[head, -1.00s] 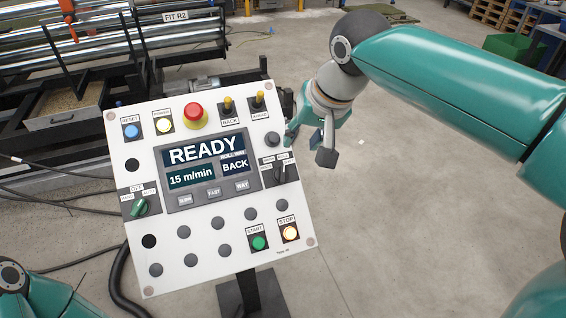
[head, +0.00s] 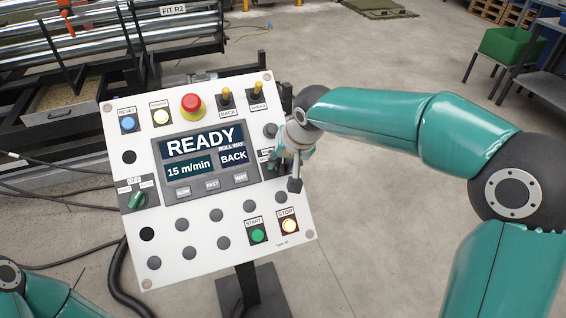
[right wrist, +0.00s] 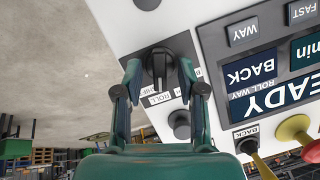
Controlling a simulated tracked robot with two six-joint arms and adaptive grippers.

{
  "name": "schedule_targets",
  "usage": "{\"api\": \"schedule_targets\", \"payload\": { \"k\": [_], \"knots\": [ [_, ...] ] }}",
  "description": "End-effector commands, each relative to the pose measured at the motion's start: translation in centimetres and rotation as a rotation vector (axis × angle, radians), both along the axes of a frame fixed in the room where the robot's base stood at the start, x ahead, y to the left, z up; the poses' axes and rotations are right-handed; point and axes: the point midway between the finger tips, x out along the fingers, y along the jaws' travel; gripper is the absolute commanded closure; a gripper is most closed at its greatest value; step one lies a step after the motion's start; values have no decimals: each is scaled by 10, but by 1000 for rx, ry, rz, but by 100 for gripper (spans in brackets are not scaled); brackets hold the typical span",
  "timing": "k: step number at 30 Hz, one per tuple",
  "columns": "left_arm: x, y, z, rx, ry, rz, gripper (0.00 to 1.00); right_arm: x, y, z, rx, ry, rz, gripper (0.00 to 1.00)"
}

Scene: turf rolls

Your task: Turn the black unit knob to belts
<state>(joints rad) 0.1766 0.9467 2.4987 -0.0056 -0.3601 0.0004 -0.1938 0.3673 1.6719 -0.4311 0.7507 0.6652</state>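The black unit knob (right wrist: 159,67) sits on a grey label plate on the white control panel (head: 195,265). In the head view the knob is mostly hidden behind my right gripper (head: 284,168) at the panel's right edge. In the right wrist view my right gripper (right wrist: 158,76) is open, with one finger on each side of the knob and small gaps showing. A "ROLL" label shows beside the knob; its other labels are partly hidden. The display (head: 203,157) reads READY, ROLL WAY, 15 m/min and BACK. My left gripper is out of view.
A red emergency button (head: 192,105) and yellow toggles (head: 225,96) line the panel's top. A green knob (head: 138,199) is at its left; lit START (head: 258,235) and STOP (head: 289,226) buttons are low right.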

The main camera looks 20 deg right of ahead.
Motion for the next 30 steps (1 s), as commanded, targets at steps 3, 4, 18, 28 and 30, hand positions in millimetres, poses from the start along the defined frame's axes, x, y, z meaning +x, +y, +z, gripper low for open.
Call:
{"api": "schedule_targets", "payload": {
  "k": [3, 4, 18, 28, 30],
  "knots": [
    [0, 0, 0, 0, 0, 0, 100, 2, 0, -5, -1, 1, 0, 60],
    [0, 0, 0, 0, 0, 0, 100, 2, 0, -5, -1, 1, 0, 60],
    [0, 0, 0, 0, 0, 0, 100, 2, 0, -5, -1, 1, 0, 100],
    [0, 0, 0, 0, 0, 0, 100, 1, 0, -6, -4, 4, 4, 100],
    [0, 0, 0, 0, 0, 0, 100, 1, 1, -7, -10, 5, 11, 100]
  ]
}}
